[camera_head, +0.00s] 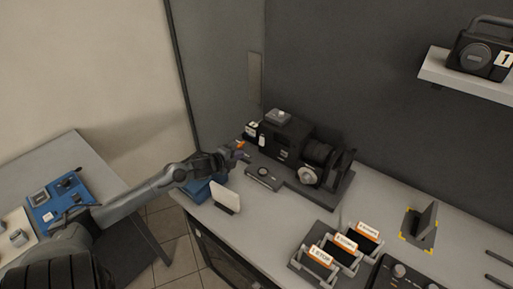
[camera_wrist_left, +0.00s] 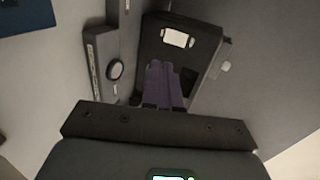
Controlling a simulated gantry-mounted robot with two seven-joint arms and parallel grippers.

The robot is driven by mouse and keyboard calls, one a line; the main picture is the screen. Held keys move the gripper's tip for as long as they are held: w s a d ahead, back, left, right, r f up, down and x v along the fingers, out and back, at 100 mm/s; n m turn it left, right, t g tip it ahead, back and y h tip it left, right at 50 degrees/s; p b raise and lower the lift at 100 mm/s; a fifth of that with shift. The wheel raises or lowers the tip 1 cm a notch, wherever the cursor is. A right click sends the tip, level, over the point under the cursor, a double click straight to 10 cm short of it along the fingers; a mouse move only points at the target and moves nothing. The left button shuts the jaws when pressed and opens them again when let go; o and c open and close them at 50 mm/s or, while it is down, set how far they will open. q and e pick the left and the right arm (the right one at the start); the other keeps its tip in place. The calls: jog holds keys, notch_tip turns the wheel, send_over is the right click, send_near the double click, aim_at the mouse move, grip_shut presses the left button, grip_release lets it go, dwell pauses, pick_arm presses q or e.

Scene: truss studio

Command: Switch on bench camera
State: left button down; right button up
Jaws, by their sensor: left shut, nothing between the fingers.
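The bench camera (camera_head: 288,140) is a black body with a large round lens part on its right. It stands on a dark base at the back of the grey bench. My left gripper (camera_head: 238,153) is just left of the camera body, with its arm coming in from the left. In the left wrist view its purple fingers (camera_wrist_left: 163,85) are together and empty, in front of a dark housing with a white rectangular piece (camera_wrist_left: 178,37). I cannot tell whether the fingertips touch it. My right gripper is out of view.
A small grey box with a round knob (camera_head: 263,177) lies in front of the camera. A white card (camera_head: 226,196) stands at the bench's left edge. Several orange-labelled holders (camera_head: 344,242) stand at the front. A dark angled stand (camera_head: 424,222) is at the right.

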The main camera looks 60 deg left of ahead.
pick_arm(q)
jog(key=b, duration=0.2)
send_near(261, 144)
jog(key=x, duration=0.2)
jog(key=f+x, duration=0.1)
jog(key=x, duration=0.1)
jog(key=shift+w+a+f, duration=0.1)
jog(key=shift+w, duration=0.45)
jog(key=shift+w+a+f, duration=0.1)
jog(key=shift+w+a, duration=0.05)
jog(key=shift+w, duration=0.35)
jog(key=shift+w+a+f+t+b, duration=0.1)
jog(key=shift+w+f+t+b, duration=0.25)
jog(key=shift+b, duration=0.6)
jog(key=shift+s+r+p, duration=0.2)
jog(key=shift+r+p, duration=0.05)
jog(key=shift+p, duration=0.15)
jog(key=shift+r, duration=0.15)
